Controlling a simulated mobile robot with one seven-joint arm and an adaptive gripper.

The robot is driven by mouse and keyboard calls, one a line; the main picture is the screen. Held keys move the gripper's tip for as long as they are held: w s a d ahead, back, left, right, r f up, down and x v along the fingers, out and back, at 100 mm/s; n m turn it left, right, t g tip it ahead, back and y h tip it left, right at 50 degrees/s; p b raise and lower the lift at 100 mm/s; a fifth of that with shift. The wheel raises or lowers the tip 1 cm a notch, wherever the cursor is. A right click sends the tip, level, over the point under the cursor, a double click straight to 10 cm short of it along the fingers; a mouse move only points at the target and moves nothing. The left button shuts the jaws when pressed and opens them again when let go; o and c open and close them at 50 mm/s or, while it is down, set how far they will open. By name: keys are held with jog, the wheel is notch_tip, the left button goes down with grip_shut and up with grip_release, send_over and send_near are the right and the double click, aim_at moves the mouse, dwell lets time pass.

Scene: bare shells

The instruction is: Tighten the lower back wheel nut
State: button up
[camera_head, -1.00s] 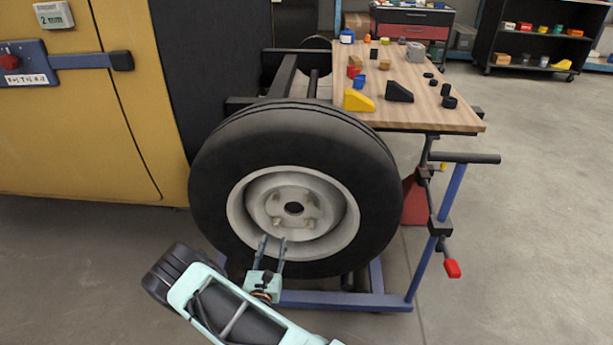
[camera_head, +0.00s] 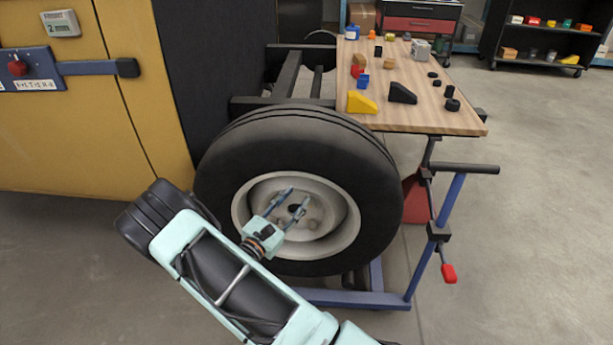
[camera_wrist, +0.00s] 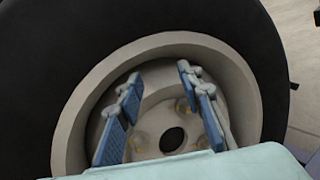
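The wheel has a black tyre (camera_head: 235,155) and a grey rim (camera_head: 345,225) facing me. It also fills much of the wrist view as a tyre (camera_wrist: 40,90) and rim (camera_wrist: 75,120). Several nuts sit round the dark hub hole (camera_wrist: 172,139). One nut (camera_head: 313,224) shows right of and below the hole; another (camera_wrist: 182,106) shows between my fingers in the wrist view. I cannot tell which is the lower back one. My gripper (camera_head: 296,196) is open and empty, its fingers before the hub and hiding part of it. Contact with a nut cannot be told.
A wooden workbench (camera_head: 430,115) with blocks and small parts stands behind and right of the wheel. A blue stand (camera_head: 435,235) with a red-tipped lever (camera_head: 449,273) is at the right. A yellow cabinet (camera_head: 90,160) stands left. The floor at right is clear.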

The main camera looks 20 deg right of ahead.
jog(key=s+d+r+m+g+p, duration=0.1)
jog(key=r+m+g, duration=0.1)
jog(key=r, duration=0.2)
jog(key=s+d+r+m+g+h+p, duration=0.1)
jog(key=d+r+m, duration=0.1)
jog(key=r, duration=0.2)
jog(key=shift+s+g+h, duration=0.25)
jog(key=shift+g+h, duration=0.05)
jog(key=shift+g, duration=0.1)
jog(key=shift+r+m, duration=0.15)
jog(key=shift+m, duration=0.15)
